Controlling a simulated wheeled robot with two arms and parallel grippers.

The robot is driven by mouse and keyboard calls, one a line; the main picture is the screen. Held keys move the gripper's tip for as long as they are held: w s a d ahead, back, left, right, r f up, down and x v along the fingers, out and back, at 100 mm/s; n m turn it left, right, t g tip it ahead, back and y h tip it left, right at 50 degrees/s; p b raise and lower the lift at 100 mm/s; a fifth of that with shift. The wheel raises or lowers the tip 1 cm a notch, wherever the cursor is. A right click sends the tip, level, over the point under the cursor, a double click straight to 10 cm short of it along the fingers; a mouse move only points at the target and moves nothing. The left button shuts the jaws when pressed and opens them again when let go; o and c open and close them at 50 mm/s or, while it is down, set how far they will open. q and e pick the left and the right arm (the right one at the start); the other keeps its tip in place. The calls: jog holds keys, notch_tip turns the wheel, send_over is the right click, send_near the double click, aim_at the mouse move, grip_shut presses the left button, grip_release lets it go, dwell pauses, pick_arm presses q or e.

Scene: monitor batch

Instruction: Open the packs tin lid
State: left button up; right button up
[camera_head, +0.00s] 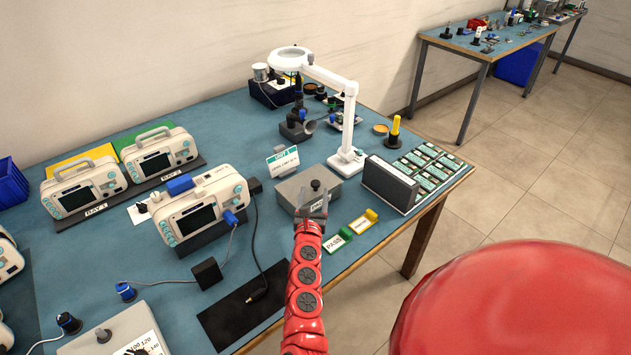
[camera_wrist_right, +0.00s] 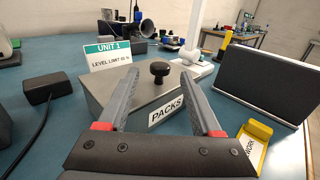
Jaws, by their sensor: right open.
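The packs tin (camera_head: 291,192) is a grey box on the blue table, with a "PACKS" label on its front. Its lid (camera_head: 309,178) is on, with a black round knob (camera_head: 315,185) on top. In the right wrist view the knob (camera_wrist_right: 159,70) stands upright beyond and between the fingers. My right gripper (camera_head: 312,207) is open and empty at the front of the tin. In the right wrist view its two grey fingers (camera_wrist_right: 158,98) point toward the knob, apart from it. My left gripper is not in view.
A "UNIT 1" sign (camera_head: 283,160) stands behind the tin. A white magnifier lamp (camera_head: 347,125) and a dark upright panel (camera_head: 389,184) stand to the right. Green and yellow tags (camera_head: 338,241) lie at front right. A monitor (camera_head: 203,207) stands to the left.

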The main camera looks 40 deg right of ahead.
aim_at(315, 187)
jog(key=shift+x, duration=2.5)
grip_shut()
